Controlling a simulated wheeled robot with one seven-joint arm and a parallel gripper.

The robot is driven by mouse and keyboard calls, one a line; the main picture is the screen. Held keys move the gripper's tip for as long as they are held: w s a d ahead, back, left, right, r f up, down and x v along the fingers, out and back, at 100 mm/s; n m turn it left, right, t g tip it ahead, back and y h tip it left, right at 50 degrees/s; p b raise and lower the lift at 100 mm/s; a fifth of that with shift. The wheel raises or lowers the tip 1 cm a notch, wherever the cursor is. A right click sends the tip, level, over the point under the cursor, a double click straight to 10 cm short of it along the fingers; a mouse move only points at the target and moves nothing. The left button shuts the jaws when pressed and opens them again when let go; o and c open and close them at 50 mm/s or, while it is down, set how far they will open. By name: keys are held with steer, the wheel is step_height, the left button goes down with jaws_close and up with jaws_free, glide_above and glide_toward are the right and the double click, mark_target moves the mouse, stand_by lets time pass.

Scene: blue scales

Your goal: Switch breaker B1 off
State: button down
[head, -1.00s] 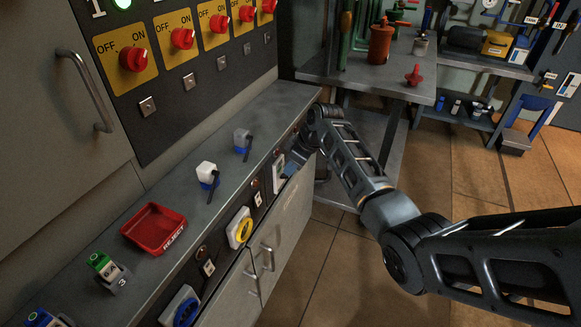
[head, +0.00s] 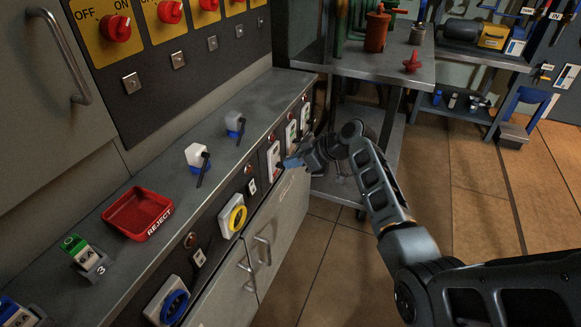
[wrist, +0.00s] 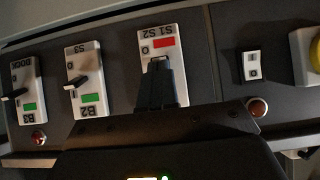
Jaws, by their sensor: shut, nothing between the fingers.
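Three white breakers are set in the dark front panel below the counter. In the wrist view they appear upside down: B3 (wrist: 28,92) and B2 (wrist: 86,80) each show a green window. The third breaker (wrist: 164,42), labelled S1 S2, shows a red window; its lower label is hidden, and by its place in the row it is B1. It is the nearest breaker (head: 273,160) in the head view. My gripper (wrist: 160,64) is shut and empty, its tips in front of this breaker's middle. Its lever is mostly hidden, and I cannot tell whether the tips touch it.
A small rocker switch (wrist: 252,66) and an orange-red lamp (wrist: 258,107) sit beside the breaker. A yellow ring knob (head: 237,218) is further along the panel. A red reject tray (head: 128,228) stands on the counter. Open floor lies right of the cabinet.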

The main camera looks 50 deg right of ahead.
steer(key=shift+s+f+t+y+b, duration=0.1)
steer(key=shift+f+t+y+b, duration=0.2)
steer(key=shift+t+b, duration=0.45)
steer(key=shift+r, duration=0.1)
steer(key=shift+r+p, duration=0.5)
steer(key=shift+r, duration=0.2)
steer(key=shift+s, duration=0.1)
